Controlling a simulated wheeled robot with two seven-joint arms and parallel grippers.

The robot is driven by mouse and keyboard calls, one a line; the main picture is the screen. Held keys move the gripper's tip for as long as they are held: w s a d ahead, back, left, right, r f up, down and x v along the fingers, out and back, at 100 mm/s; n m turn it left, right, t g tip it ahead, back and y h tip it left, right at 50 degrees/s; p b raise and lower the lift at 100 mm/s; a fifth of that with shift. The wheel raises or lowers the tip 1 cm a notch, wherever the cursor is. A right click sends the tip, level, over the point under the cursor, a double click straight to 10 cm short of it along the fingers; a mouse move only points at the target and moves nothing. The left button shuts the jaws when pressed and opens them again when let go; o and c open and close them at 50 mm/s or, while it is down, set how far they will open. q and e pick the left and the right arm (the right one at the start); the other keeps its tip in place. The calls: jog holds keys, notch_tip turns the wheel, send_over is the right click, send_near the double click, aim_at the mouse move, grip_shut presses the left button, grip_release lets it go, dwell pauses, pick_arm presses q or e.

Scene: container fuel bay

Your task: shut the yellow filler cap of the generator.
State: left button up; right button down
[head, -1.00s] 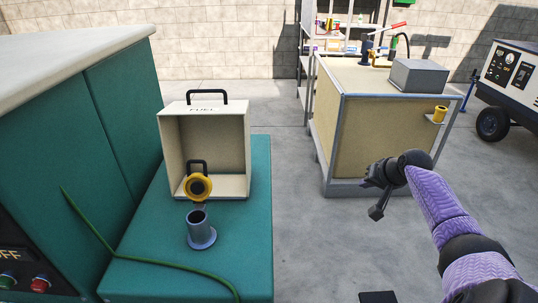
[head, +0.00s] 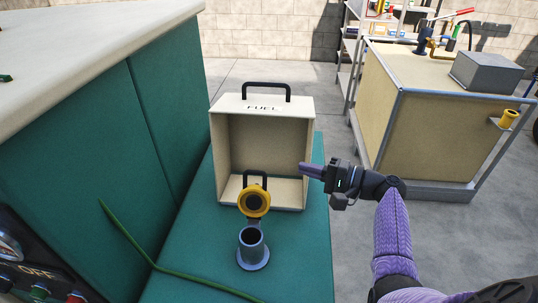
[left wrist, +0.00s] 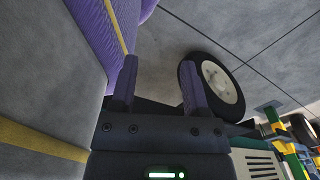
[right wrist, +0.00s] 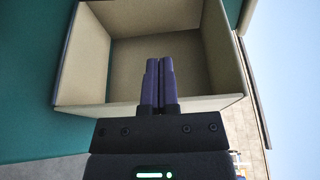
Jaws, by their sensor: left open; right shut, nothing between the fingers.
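The yellow filler cap (head: 254,201) stands tipped up on its hinge behind the grey filler neck (head: 252,244), whose dark mouth is uncovered. A black handle loop (head: 256,180) rises behind the cap. Both sit on the green generator ledge (head: 190,262), in front of the open beige FUEL box (head: 226,155). My right gripper (head: 304,169) is shut and empty, its fingers pointing left at the box's right edge, to the right of the cap. In the right wrist view its shut fingers (right wrist: 158,82) show before the box's inside. My left gripper (left wrist: 157,85) is open and empty, away from the cap.
A green cable (head: 150,262) runs across the ledge left of the neck. The tall green generator housing (head: 90,130) borders the left. A beige tank (head: 430,120) stands on the floor at the right. In the left wrist view a wheel (left wrist: 220,82) is near the fingers.

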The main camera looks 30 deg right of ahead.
aim_at(255, 192)
pick_arm(q)
jog(key=shift+s+d+r, duration=0.15)
jog(key=shift+s, duration=0.3)
pick_arm(e)
jog(key=w+a, duration=0.4)
jog(key=a, duration=0.3)
jog(key=shift+a+r, duration=0.15)
jog(key=shift+a, duration=0.1)
